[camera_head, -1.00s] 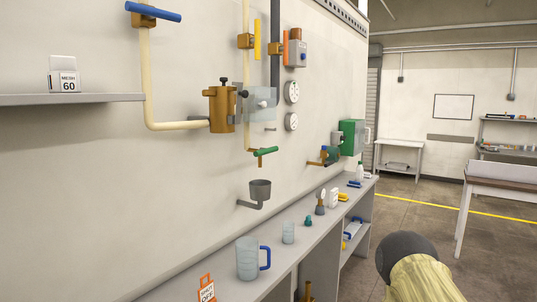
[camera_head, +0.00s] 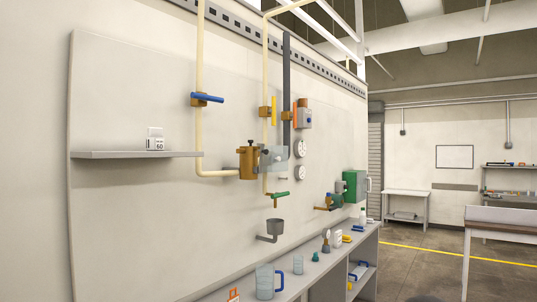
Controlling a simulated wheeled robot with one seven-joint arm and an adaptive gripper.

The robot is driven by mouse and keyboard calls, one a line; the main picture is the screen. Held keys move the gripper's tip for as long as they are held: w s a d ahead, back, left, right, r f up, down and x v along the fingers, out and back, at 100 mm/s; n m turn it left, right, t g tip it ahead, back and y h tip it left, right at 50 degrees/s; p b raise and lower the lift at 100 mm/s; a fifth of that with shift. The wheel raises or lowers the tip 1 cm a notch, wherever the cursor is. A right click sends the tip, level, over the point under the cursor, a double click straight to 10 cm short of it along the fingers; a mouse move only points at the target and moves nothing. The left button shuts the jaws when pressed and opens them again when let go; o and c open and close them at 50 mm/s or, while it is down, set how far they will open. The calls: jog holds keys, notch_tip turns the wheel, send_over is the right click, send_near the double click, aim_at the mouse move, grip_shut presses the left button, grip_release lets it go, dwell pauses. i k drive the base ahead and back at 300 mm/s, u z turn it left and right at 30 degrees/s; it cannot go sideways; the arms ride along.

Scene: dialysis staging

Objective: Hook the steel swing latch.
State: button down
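A brass housing (camera_head: 247,163) is mounted on the pale wall panel, at the end of a cream pipe. A black knob sits on its top. A clear plate (camera_head: 273,157) stands at its right side, swung out from the wall, with a small dark knob on it. Small grey metal parts show where the plate meets the housing. They are too small to tell which is the steel swing latch or how it is set. My gripper is not in view.
A shelf (camera_head: 135,154) with a "60" card box (camera_head: 155,140) is left of the housing. The bench (camera_head: 330,262) holds a clear jug (camera_head: 266,282) and several small items. The floor (camera_head: 420,268) at right is open.

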aim_at(263, 152)
jog(key=z, duration=1)
jog(key=i, duration=1.2)
jog(key=u, duration=0.6)
jog(key=i, duration=0.7)
jog(key=u, duration=0.6)
